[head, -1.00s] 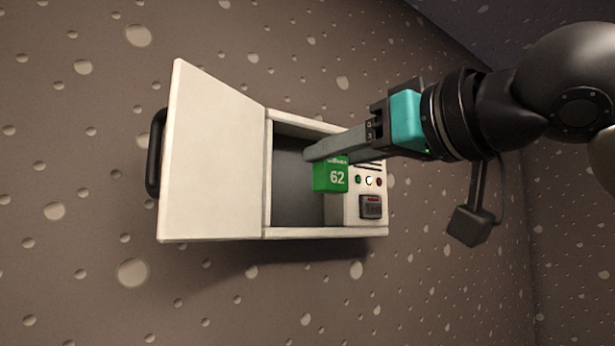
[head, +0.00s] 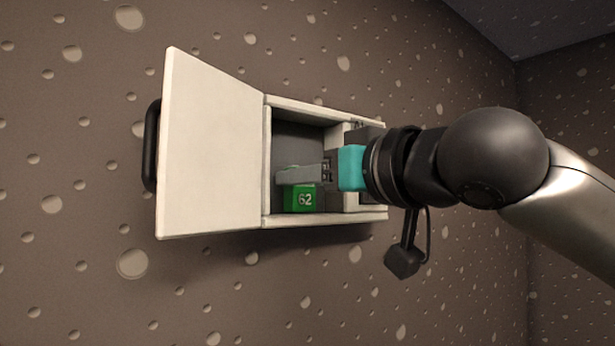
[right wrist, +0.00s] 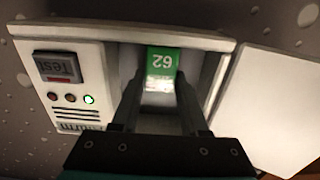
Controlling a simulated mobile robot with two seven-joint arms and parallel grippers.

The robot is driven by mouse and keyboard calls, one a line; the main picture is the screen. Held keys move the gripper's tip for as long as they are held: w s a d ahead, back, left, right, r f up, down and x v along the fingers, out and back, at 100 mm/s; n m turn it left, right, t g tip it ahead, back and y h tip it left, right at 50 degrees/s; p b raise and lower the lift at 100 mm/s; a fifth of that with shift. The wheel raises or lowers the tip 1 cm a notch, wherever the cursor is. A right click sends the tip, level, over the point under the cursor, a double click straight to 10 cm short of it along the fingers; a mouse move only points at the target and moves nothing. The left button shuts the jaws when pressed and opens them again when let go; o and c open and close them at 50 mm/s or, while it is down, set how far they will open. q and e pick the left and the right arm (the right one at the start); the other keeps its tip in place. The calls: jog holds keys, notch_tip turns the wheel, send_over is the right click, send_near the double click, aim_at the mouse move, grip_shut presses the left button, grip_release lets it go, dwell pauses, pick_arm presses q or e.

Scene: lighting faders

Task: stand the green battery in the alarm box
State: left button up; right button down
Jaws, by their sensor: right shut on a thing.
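The green battery (head: 303,200), marked 62, is inside the open compartment of the white alarm box (head: 315,221), low down near its floor. It also shows in the right wrist view (right wrist: 162,66) between my fingers. My right gripper (head: 287,176) reaches into the compartment from the right and is shut on the battery's upper part. Whether the battery's underside touches the compartment floor I cannot tell. The box door (head: 210,148) stands open to the left, with a black handle (head: 151,149) on its far edge. My left gripper is not in view.
The box's control panel, right of the compartment, is mostly hidden by my gripper in the head view. The speckled wall (head: 180,290) around the box is clear.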

jog(key=shift+f, duration=0.2)
jog(key=shift+c, duration=2.1)
grip_release()
jog(key=shift+r, duration=0.1)
jog(key=shift+r, duration=0.25)
jog(key=b+v, duration=0.3)
jog(key=v, duration=0.9)
jog(key=shift+f, duration=0.2)
